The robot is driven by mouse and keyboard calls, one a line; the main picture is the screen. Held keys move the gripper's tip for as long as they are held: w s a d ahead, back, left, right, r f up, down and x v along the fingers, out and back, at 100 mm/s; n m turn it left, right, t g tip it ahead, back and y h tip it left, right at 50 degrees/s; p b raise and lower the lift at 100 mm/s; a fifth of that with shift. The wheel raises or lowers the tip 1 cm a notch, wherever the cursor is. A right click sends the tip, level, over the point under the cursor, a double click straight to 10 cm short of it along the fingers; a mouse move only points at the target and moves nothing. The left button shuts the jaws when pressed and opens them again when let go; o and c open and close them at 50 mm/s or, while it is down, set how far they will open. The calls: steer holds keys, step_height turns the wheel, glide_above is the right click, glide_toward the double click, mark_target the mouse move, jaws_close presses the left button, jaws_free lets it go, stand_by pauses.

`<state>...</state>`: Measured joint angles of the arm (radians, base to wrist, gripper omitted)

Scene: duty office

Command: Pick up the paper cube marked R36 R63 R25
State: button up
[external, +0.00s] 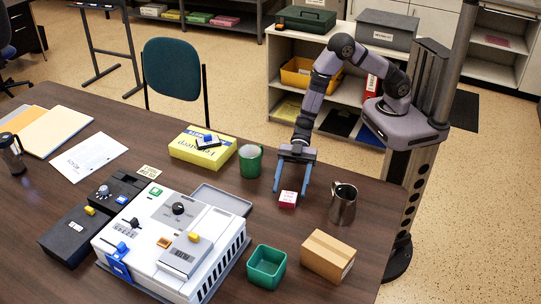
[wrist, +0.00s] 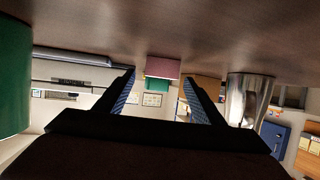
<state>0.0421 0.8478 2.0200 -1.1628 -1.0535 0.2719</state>
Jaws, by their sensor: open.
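A small red cube with a white label on top (external: 288,199) lies on the dark wooden table; its marking is too small to read. My gripper (external: 291,191) points down with its two blue fingers spread, just behind and above the cube. In the wrist view the cube shows its pinkish-red side (wrist: 162,68), between and beyond the open fingertips (wrist: 158,76). Nothing is held. I cannot tell from these frames whether the fingers reach down past the cube's sides.
A metal pitcher (external: 343,205) stands close right of the cube, and a green mug (external: 250,161) stands to the left. A cardboard box (external: 328,256) and a green open bin (external: 266,267) are in front. A grey tray (external: 222,200) and white device (external: 172,240) lie left.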

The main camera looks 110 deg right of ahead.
mark_target(288, 196)
steer(key=shift+x, duration=2.05)
steer(key=c, duration=1.1)
steer(key=shift+r, duration=0.1)
steer(key=shift+r+p, duration=0.3)
steer(key=shift+r, duration=4.7)
